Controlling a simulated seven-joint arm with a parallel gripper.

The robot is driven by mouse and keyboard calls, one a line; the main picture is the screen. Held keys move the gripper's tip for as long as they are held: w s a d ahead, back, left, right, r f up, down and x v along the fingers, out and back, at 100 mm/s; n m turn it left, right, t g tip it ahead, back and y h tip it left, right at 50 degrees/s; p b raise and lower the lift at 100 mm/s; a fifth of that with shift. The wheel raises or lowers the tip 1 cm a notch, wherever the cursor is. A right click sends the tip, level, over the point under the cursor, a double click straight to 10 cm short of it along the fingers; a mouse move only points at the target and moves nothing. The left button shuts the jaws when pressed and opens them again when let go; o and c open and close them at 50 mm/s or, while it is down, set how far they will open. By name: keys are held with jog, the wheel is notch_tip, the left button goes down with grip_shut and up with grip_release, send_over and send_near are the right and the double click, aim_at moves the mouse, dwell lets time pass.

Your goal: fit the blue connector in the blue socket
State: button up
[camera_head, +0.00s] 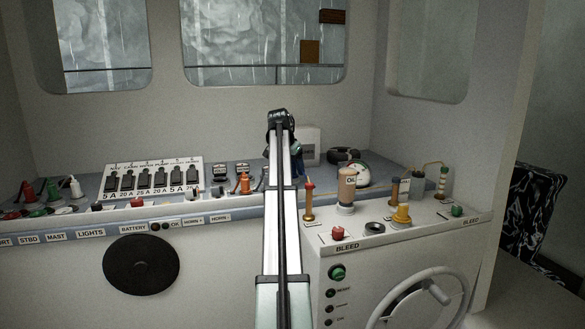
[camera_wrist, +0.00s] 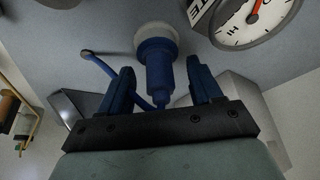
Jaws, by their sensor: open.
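A blue connector (camera_wrist: 158,72) shows in the wrist view, with a blue cable beside it. Its far end meets a pale round collar (camera_wrist: 142,37) on the grey surface. I cannot tell whether it is fully seated there, and no blue socket can be made out separately. My gripper (camera_wrist: 160,64) is open, with one blue finger on each side of the connector and gaps showing between. In the head view my gripper (camera_head: 296,157) is small and partly hidden behind my arm, above the grey dash shelf. The connector cannot be made out there.
A dial gauge (camera_wrist: 252,18) lies close to the right of the connector. The head view shows a switch panel (camera_head: 150,180) and red, green and white (camera_head: 74,187) connectors at left.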

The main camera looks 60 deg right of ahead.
jog(key=v, duration=1.3)
jog(key=shift+r, duration=0.4)
jog(key=shift+a, duration=0.1)
